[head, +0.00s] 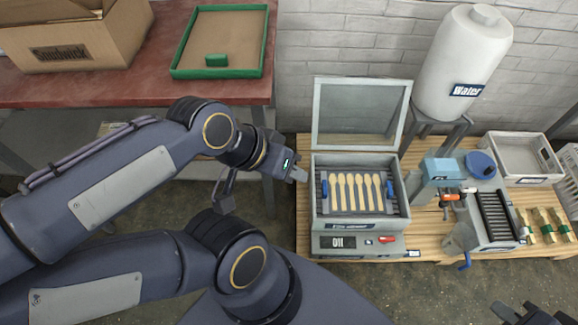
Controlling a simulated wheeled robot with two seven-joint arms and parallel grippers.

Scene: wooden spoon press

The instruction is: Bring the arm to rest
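My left gripper (284,165) is at the end of the arm from the left, over the gap between the red table and the wooden bench, just left of the press. Nothing shows held in it; its finger gap is not clear. My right gripper (525,314) is only partly in view at the bottom right edge, and its fingers cannot be made out. The spoon press (358,243) is a grey box on the bench with its framed lid (361,112) raised. Several wooden spoons (360,193) lie side by side inside, between two blue clips.
The red table (150,88) at the upper left holds a cardboard box (75,35) and a green-rimmed tray (265,45). Right of the press are a white water tank (465,60), a blue-topped machine (442,171), a grey bin (520,160) and green-banded wooden bundles (547,226).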

